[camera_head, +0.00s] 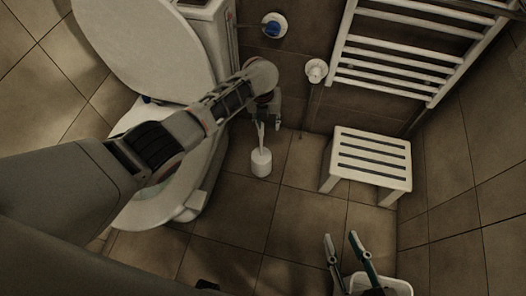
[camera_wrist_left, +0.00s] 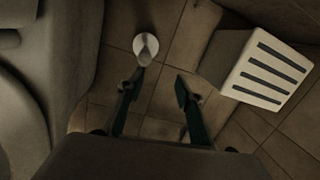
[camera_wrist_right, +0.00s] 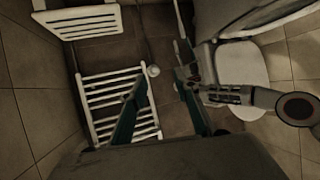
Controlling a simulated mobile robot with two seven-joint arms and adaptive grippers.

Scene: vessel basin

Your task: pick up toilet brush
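The toilet brush (camera_head: 260,138) stands upright, its pale handle rising from a round white holder (camera_head: 261,163) on the floor beside the toilet. My left gripper (camera_head: 268,120) is above it, pointing down, with the handle's top close to its fingers. In the left wrist view the fingers (camera_wrist_left: 156,82) are apart, and the white holder (camera_wrist_left: 146,45) shows beyond the left fingertip. Whether a finger touches the handle cannot be told. My right gripper (camera_head: 342,240) is open and empty at the lower right, also seen open in the right wrist view (camera_wrist_right: 158,82).
The toilet (camera_head: 140,215) with raised lid (camera_head: 150,45) stands left of the brush. A white slatted stool (camera_head: 370,160) stands to the right, below a towel rack (camera_head: 395,50). Tiled floor (camera_head: 235,215) in front of the brush is clear.

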